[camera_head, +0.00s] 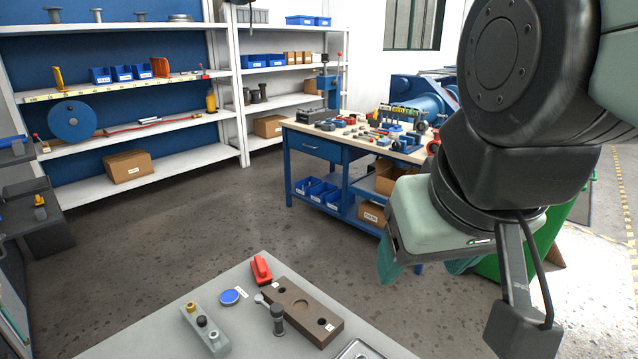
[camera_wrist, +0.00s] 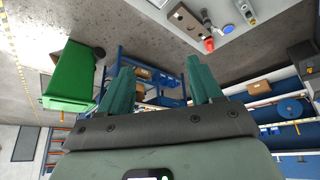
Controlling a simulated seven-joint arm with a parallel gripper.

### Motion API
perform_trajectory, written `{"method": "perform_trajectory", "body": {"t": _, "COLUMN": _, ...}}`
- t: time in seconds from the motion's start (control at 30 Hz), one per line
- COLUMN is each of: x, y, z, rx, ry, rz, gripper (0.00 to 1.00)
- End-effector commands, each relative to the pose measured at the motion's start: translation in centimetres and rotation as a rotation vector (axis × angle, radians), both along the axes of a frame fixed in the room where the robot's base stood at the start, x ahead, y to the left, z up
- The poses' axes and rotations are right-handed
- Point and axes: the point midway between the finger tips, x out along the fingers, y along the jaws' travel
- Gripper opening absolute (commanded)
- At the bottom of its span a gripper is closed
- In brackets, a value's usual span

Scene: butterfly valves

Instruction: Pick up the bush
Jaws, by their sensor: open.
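On the grey table (camera_head: 170,335) a light grey holder (camera_head: 222,346) carries a brass piece (camera_head: 190,307), a black piece (camera_head: 202,321) and a grey piece (camera_head: 213,336). A dark upright pin (camera_head: 278,322) stands by a brown block (camera_head: 322,325) with holes; a small silver part (camera_head: 262,299) is at the block's left end. I cannot tell for sure which of these small pieces is the bush. My gripper (camera_head: 425,270) is open and empty, high and right of the parts. In the wrist view its teal fingers (camera_wrist: 160,65) are spread, with the table (camera_wrist: 232,45) beyond, upper right.
A red part (camera_head: 261,270) and a blue disc (camera_head: 230,297) lie near the holder. A metal-edged item (camera_head: 358,351) is cut off at the table's front. A blue workbench (camera_head: 318,145) full of parts and white shelves (camera_head: 150,87) stand behind. A green bin (camera_wrist: 72,80) is left.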

Motion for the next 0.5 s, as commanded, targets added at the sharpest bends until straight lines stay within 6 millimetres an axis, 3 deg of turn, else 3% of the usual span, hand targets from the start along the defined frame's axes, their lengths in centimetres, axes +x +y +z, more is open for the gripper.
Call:
{"method": "perform_trajectory", "body": {"t": 0.27, "x": 7.8, "y": -0.2, "z": -4.9, "rx": -0.186, "ry": 0.147, "rz": 0.350, "gripper": 0.65}}
{"method": "perform_trajectory", "body": {"t": 0.5, "x": 14.0, "y": -0.2, "z": -13.0, "rx": -0.307, "ry": 0.272, "rz": 0.745, "gripper": 0.65}}
